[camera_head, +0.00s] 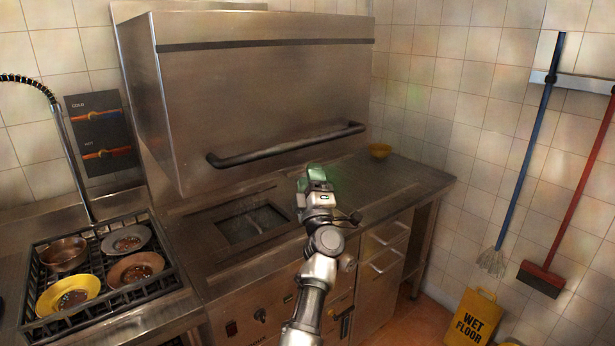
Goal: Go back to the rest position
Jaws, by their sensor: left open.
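My left arm reaches up from the bottom middle of the view. Its gripper (316,178) is in front of the steel hood's long black handle (290,146), over the steel counter. A green tint shows at the fingertips, and I see nothing held between them. From this angle the gap between the fingers is hard to make out. Whether the gripper touches anything cannot be told. My right gripper is not in view.
A rack (168,281) with several dirty dishes and a pan is at the left. A yellow wet floor sign (474,318) and a mop and broom are further right.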

